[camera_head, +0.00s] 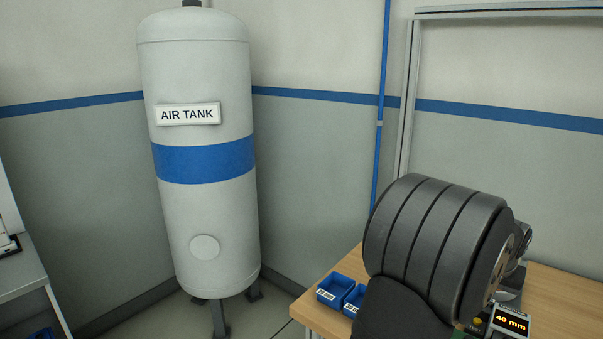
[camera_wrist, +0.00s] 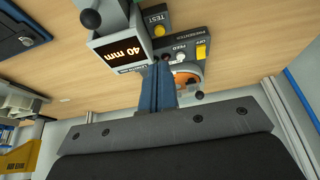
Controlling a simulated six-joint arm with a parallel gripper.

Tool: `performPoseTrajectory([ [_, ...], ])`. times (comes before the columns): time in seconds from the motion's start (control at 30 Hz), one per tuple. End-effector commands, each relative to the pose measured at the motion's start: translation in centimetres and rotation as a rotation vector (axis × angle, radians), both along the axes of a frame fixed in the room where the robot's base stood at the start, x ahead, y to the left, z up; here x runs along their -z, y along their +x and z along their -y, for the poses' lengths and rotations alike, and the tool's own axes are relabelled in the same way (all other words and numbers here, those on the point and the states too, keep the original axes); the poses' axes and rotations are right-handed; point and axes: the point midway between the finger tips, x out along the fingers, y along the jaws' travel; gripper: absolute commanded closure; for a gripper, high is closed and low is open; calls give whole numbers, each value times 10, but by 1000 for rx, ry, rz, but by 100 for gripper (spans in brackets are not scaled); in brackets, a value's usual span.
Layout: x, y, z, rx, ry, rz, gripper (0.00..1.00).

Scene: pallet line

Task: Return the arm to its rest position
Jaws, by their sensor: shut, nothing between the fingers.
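My gripper (camera_wrist: 164,68) shows in the wrist view, its two blue-grey fingers shut together with nothing between them. The fingertips overlap a grey device with a dial in the picture; I cannot tell whether they touch it. In the head view a large dark ribbed arm part of mine fills the lower right and hides much of the bench there. The fingers do not show clearly in the head view.
A wooden bench (camera_wrist: 85,88) carries a display unit (camera_wrist: 124,48) reading 40 mm and a grey control box (camera_wrist: 188,45) with a yellow button. Blue bins (camera_head: 333,290) stand at the bench's left corner. A white air tank (camera_head: 203,225) stands left of it, by the wall.

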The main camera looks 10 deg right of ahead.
Motion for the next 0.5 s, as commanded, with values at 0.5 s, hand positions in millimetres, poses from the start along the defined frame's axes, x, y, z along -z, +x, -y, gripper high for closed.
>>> performPoseTrajectory([
  [0.5,-88,-26,-26,1,-2,2,100],
])
